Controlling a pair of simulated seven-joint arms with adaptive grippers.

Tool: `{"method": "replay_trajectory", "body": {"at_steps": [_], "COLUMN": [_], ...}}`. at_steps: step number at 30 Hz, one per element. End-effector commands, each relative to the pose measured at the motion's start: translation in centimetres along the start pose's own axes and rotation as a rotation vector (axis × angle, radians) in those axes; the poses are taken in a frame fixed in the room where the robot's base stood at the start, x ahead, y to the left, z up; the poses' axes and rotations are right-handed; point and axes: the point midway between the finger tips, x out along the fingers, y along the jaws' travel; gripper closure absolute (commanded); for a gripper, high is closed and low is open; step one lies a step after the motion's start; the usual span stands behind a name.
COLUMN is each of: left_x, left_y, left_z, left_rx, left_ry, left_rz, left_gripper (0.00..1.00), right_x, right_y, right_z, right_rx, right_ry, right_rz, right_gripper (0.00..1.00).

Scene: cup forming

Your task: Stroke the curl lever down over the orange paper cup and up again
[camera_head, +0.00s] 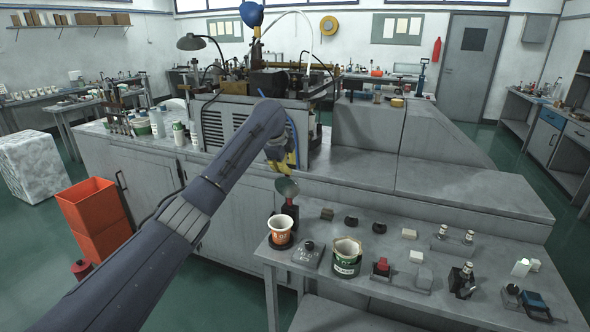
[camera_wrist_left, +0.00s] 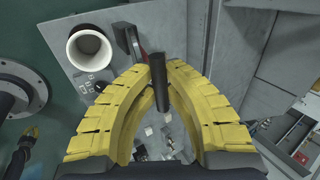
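The orange paper cup (camera_head: 281,226) stands upright near the table's left corner, open at the top. In the left wrist view its pale rim and hollow inside (camera_wrist_left: 90,48) show from above. My left gripper (camera_head: 284,163) is above the dome. In the left wrist view its yellow fingers close in on the dark bar of the curl lever (camera_wrist_left: 160,85), which lies between their tips.
A green-and-white tub (camera_head: 347,259), a small grey box (camera_head: 308,253) and several small blocks and fittings stand on the table (camera_head: 400,302). A grey cabinet bench (camera_head: 340,178) runs behind it. Orange bins (camera_head: 95,215) stand on the floor at left.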

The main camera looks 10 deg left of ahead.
Motion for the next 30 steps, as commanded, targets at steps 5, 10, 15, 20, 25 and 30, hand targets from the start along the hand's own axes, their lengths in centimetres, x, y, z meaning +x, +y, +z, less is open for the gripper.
{"method": "replay_trajectory", "body": {"at_steps": [5,10,15,20,25,30], "left_x": [-0.58,-0.61,-0.52,-0.33,-0.24,-0.95], "left_y": [-0.44,-0.46,-0.39,-0.25,-0.17,-0.20], "left_z": [0.12,0.10,0.10,0.11,0.11,0.10], "left_rx": [-0.002,-0.002,-0.002,-0.002,-0.002,-0.002], "left_ry": [0.002,0.002,0.002,0.001,0.001,0.002], "left_rz": [-0.012,-0.012,-0.011,-0.007,-0.005,-0.006], "left_gripper": [1.00,1.00,0.78,0.64,0.64,0.64], "right_x": [0.00,0.01,0.02,0.01,0.02,0.02], "right_y": [0.01,0.04,0.06,0.06,0.10,0.13], "right_z": [-0.09,-0.18,-0.26,-0.24,-0.20,-0.14], "right_rx": [0.000,0.001,0.001,0.001,0.001,0.001], "right_ry": [0.001,0.003,0.004,0.003,0.003,0.002], "right_rz": [0.000,0.000,0.001,0.001,0.001,0.001], "right_gripper": [1.00,1.00,1.00,1.00,1.00,1.00]}}
